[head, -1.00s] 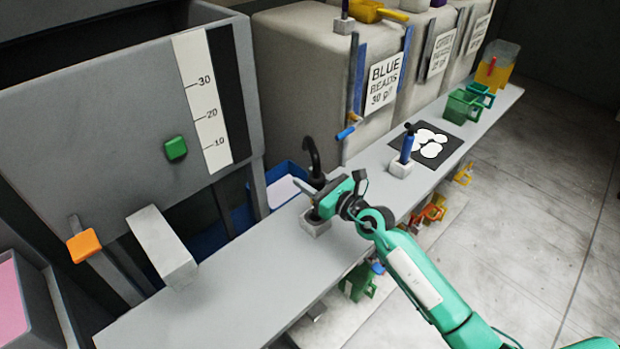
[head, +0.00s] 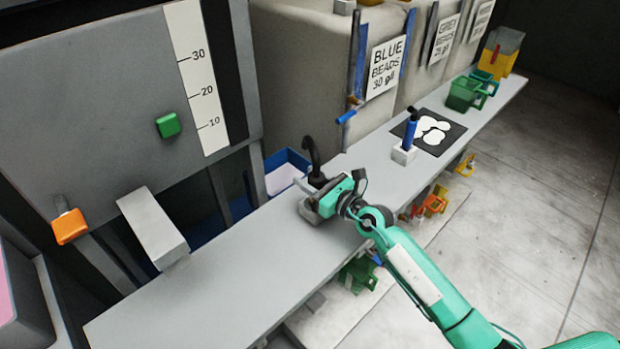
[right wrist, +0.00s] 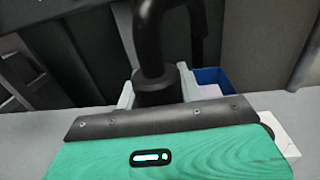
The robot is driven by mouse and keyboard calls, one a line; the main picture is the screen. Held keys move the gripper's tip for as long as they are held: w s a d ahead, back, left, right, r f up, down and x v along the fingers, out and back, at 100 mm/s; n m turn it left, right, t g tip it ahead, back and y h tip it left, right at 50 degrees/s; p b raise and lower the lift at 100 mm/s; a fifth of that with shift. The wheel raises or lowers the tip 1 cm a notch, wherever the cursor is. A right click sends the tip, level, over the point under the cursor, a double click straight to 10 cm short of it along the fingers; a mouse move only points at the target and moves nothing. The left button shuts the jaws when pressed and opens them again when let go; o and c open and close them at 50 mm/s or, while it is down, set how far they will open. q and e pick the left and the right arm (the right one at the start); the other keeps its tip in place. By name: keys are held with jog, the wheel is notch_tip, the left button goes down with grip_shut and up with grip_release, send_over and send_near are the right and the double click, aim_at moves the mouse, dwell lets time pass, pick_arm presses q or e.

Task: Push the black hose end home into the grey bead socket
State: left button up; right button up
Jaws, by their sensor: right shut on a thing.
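The black hose (head: 312,152) stands upright over the bench, its top bending over in a hook. My right gripper (head: 323,190) is shut on it near its lower end. In the right wrist view the hose (right wrist: 151,38) comes down into a wider black collar (right wrist: 158,92) between the two pale fingers. A small grey block (head: 307,212) sits on the bench directly under the gripper and is partly covered by it. I cannot tell whether it is the grey bead socket. The hose's lower tip is hidden. My left gripper is not in view.
A white block with a blue upright handle (head: 410,130) stands farther along the bench (head: 225,270), beside a black mat (head: 452,130). Green jugs (head: 466,93) are beyond. A blue tray (head: 284,170) lies behind the hose. A pale beam (head: 152,228) juts over the bench at left.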

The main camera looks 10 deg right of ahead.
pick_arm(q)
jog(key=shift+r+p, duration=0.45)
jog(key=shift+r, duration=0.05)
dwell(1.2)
